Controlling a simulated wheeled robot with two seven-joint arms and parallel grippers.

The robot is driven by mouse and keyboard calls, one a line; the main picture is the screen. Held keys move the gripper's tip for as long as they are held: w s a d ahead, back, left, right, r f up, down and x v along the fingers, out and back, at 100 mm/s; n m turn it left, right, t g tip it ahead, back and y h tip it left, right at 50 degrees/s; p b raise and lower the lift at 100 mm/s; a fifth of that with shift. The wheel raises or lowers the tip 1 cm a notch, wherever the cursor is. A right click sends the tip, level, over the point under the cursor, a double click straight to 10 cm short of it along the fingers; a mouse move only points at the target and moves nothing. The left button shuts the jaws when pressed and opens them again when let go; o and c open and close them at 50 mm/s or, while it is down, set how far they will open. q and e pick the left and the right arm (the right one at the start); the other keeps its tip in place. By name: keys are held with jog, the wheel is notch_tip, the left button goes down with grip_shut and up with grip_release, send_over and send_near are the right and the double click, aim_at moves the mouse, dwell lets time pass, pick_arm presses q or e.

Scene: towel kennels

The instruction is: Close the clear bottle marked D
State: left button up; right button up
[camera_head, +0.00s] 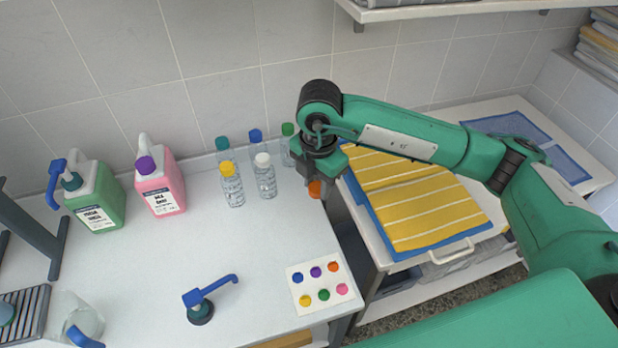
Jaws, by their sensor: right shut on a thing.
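My right gripper (318,172) is at the right end of the bench, pointing down. It is shut on a small orange cap (315,189) that shows below its fingers. To its left stand several clear bottles, each topped by a coloured cap. In front are a yellow-capped bottle (233,188) and a white-capped bottle (266,183). Behind are bottles with a teal cap (222,143), a blue cap (256,135) and a green cap (288,129). The letter D cannot be read on any bottle. My left gripper is out of view.
Green (98,205) and pink (163,192) jugs stand at the left. A blue-handled pump (199,306) and a card with coloured dots (304,299) are in front. Yellow striped towels (430,215) lie on a cart at right. A shelf (420,12) overhangs. The bench middle is clear.

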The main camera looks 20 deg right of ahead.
jog(key=n, duration=0.5)
jog(key=shift+d+r+n, duration=0.1)
jog(key=shift+d+n, duration=0.2)
jog(key=shift+d, duration=0.1)
jog(key=n, duration=0.5)
jog(key=shift+d+r, duration=0.1)
jog(key=shift+d, duration=0.25)
jog(key=d+m, duration=0.1)
jog(key=m, duration=1)
jog(key=d+r+m, duration=0.1)
jog(key=d+m, duration=0.1)
jog(key=m, duration=1)
jog(key=d+m, duration=0.2)
jog(key=m, duration=0.9)
jog(key=shift+r+m, duration=0.25)
jog(key=shift+m, duration=0.05)
jog(key=shift+a, duration=0.1)
